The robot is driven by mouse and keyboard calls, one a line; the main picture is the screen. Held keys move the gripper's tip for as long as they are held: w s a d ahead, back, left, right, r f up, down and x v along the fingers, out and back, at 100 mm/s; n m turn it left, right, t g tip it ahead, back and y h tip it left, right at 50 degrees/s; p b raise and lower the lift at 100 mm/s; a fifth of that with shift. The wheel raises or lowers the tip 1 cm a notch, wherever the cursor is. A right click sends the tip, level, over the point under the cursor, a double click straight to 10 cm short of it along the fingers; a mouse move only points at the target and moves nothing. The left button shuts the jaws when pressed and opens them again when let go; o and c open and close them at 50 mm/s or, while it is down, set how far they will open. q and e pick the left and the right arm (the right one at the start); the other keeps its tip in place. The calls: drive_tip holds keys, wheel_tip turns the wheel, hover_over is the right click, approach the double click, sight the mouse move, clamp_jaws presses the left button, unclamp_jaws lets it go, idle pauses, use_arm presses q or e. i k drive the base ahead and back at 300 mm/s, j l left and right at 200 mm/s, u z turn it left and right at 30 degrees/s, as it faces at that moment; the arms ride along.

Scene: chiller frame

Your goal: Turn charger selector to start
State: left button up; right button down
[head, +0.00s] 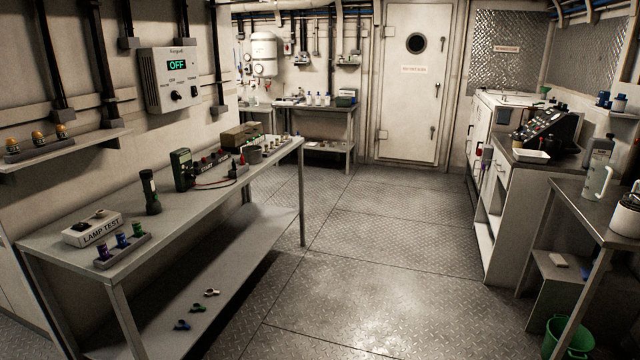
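A pale wall-mounted charger box (169,79) hangs on the left wall above the metal workbench. Its small screen (177,64) reads OFF in green. Below the screen is a dark round selector knob (176,96) with small lettering around it, and a smaller knob or button sits to its right. The lettering and the knob's exact pointing direction are too small to tell. Neither of my grippers shows in the head view.
The workbench (190,205) below the charger carries a lamp test box (93,229), a flashlight (149,192), a meter (182,170) and other small items. A wall shelf (60,150) juts out at left. Open floor (350,240) lies right of the bench, with counters along the right.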

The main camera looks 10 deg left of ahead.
sight(175, 95)
drive_tip(key=i, duration=1.05)
drive_tip(key=i+u, duration=0.1)
drive_tip(key=i, duration=0.9)
drive_tip(key=i+l, duration=0.15)
drive_tip(key=i, duration=0.9)
